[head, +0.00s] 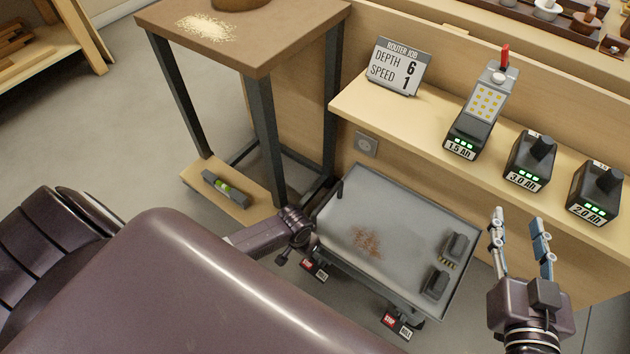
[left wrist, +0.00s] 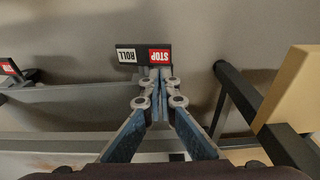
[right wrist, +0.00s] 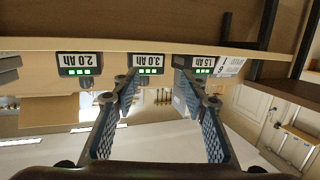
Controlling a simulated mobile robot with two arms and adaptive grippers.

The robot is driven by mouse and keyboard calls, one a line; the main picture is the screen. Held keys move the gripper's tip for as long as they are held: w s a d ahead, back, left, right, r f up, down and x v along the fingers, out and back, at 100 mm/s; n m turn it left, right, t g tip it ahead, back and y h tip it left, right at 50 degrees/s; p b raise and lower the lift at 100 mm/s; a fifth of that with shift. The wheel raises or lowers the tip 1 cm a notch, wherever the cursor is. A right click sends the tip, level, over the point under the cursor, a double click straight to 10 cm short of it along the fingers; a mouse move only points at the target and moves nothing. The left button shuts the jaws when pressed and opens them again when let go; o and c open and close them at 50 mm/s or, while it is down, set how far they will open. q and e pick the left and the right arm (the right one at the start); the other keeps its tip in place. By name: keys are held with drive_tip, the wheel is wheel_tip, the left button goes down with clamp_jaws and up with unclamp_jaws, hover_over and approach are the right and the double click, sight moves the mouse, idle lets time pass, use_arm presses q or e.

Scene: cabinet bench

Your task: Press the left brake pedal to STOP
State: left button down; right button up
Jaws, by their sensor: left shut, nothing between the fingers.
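The left brake pedal (head: 314,270) is a small dark plate with a red STOP half and a white ROLL half, low at the near left corner of the grey cart (head: 340,215). It also shows in the left wrist view (left wrist: 143,46). My left gripper (left wrist: 159,82) is shut and empty, its fingertips at the STOP half in that view. I cannot tell whether they touch it. In the head view its fingers are mostly hidden. A second STOP/ROLL pedal (head: 397,326) is at the cart's near right. My right gripper (head: 517,220) is open and empty, right of the cart.
The cart carries two dark blocks (head: 436,283) and brown shavings (head: 366,241). A shelf (head: 400,108) behind holds a router job sign (head: 398,67) and labelled battery units (head: 529,162). A dark-legged table (head: 270,55) stands at back left, with a level (head: 226,188) on its lower board.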

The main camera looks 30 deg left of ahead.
drive_tip(key=shift+s+d+f+g+h+p, duration=0.15)
drive_tip(key=shift+s+f+g, duration=0.15)
drive_tip(key=shift+f, duration=0.4)
drive_tip(key=shift+s+d+f+g+h+p, duration=0.1)
drive_tip(key=shift+s+d+f+g, duration=0.1)
drive_tip(key=shift+f+g, duration=0.4)
drive_tip(key=shift+s+d+f+g+h+p, duration=0.15)
drive_tip(key=shift+s+f+g, duration=0.1)
drive_tip(key=shift+f, duration=0.6)
